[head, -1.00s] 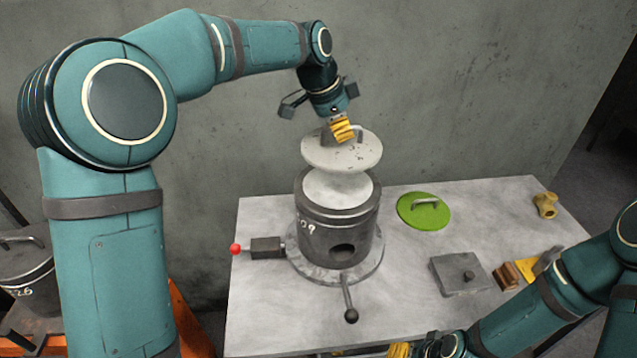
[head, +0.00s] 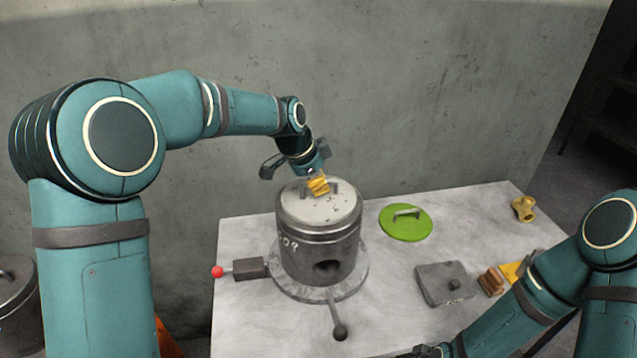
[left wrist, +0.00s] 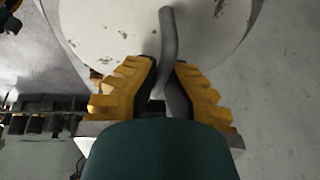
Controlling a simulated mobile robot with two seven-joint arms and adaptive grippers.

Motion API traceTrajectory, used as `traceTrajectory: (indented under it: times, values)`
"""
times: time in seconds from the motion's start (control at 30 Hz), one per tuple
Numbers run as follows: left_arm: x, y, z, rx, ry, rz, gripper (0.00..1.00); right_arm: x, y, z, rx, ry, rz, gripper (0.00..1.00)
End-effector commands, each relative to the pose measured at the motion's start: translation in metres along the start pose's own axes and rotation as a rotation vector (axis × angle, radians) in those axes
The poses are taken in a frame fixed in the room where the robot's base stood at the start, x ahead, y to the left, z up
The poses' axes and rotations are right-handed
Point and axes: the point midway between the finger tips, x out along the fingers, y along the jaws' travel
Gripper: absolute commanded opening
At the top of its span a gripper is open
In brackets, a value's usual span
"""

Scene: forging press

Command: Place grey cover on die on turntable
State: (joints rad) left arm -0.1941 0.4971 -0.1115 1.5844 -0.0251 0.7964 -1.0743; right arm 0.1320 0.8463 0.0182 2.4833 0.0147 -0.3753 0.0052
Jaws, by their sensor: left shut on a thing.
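The grey cover (head: 316,208) lies on top of the dark cylindrical die (head: 300,248), flush with its rim as far as the head view shows. The die stands upright on the round turntable (head: 351,281) on the table. My left gripper (head: 318,184) is shut on the cover's bar handle (left wrist: 169,45), its yellow fingers on either side of it. The cover (left wrist: 100,35) fills the top of the left wrist view. My right gripper (head: 425,352) is at the bottom edge of the head view, mostly cut off, and its fingers cannot be made out.
A green lid (head: 406,223) with a handle lies right of the die. A grey block (head: 444,284), wooden pieces (head: 492,281) and a brass fitting (head: 523,208) are farther right. A red-knobbed lever (head: 218,272) and a dark-knobbed handle (head: 339,331) stick out from the turntable.

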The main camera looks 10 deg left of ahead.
Motion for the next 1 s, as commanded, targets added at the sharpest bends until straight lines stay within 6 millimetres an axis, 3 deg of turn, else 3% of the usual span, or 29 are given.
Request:
traceTrajectory:
  times: [0.37, 0.4, 0.47, 0.83, 1.0]
  values:
    - [0.003, 0.000, 0.001, 0.000, 0.003, -0.003, 0.00, 0.003, 0.001, 0.000, 0.000, 0.000, 0.000, 0.56]
    - [0.004, 0.000, 0.001, 0.000, 0.001, -0.001, 0.16, 0.003, 0.001, 0.000, 0.000, 0.000, 0.001, 0.56]
    - [0.003, 0.000, 0.001, 0.000, 0.001, -0.001, 0.34, 0.003, 0.001, 0.000, 0.000, 0.000, 0.001, 0.56]
    - [0.000, 0.000, -0.001, 0.000, 0.002, -0.001, 0.34, 0.000, 0.000, 0.000, 0.000, 0.000, 0.000, 0.56]
    - [-0.022, -0.001, -0.001, 0.000, 0.004, -0.004, 0.34, -0.002, -0.001, 0.000, 0.000, 0.000, 0.000, 0.56]
